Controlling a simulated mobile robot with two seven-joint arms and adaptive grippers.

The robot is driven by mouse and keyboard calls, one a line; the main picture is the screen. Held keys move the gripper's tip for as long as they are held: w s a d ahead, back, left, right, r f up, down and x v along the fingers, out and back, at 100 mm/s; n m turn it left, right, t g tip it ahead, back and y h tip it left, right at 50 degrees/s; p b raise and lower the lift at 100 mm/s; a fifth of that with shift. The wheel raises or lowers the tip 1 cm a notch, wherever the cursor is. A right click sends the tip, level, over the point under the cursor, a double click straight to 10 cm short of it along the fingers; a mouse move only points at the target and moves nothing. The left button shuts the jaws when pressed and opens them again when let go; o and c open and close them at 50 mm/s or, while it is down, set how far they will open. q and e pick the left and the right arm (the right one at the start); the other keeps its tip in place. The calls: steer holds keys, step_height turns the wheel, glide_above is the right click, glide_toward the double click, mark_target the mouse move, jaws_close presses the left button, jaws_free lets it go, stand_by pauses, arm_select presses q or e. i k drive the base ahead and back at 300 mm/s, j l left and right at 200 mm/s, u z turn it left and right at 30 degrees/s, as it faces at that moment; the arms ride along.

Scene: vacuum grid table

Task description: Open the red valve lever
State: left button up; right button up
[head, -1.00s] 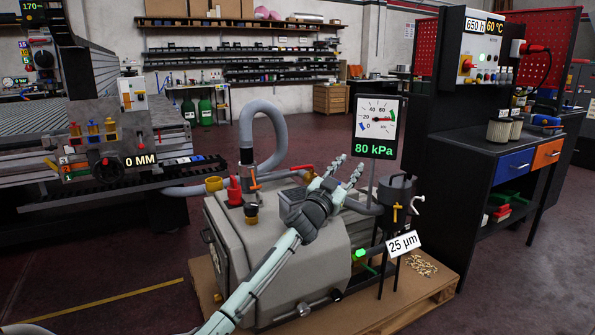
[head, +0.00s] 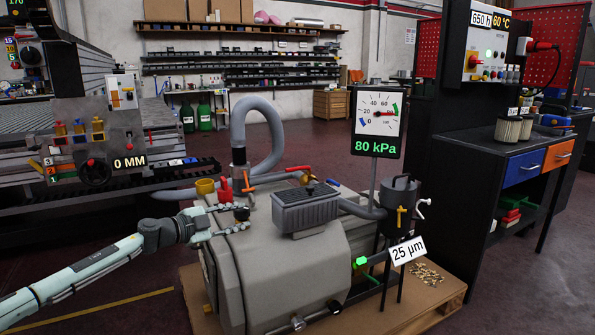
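A slim red lever (head: 299,168) lies nearly level on top of the pump, at a yellow fitting behind the ribbed grey box. A stubby upright red part (head: 224,190) stands farther left, near an orange-handled fitting (head: 264,180) at the foot of the grey hose. I cannot tell for sure which one is the valve lever. My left gripper (head: 245,216) reaches in from the left with its two fingers spread, empty. Its tips are at the pump's upper left, just below the upright red part and by a dark knob (head: 241,214). Contact cannot be made out. My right gripper is not in view.
The grey pump (head: 285,265) sits on a wooden pallet (head: 425,300). A gauge (head: 377,122) reads 80 kPa. A dark canister (head: 398,192) and a 25 µm tag stand at right. A yellow cup (head: 205,187) is close above my fingers. The grid-table machine is behind left.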

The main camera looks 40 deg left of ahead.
mark_target(307, 167)
steer(key=i+j, duration=0.2)
steer(key=i, duration=0.2)
steer(key=i+j, duration=0.2)
steer(key=i, duration=0.2)
steer(key=i+j, duration=0.2)
steer(key=i, duration=0.2)
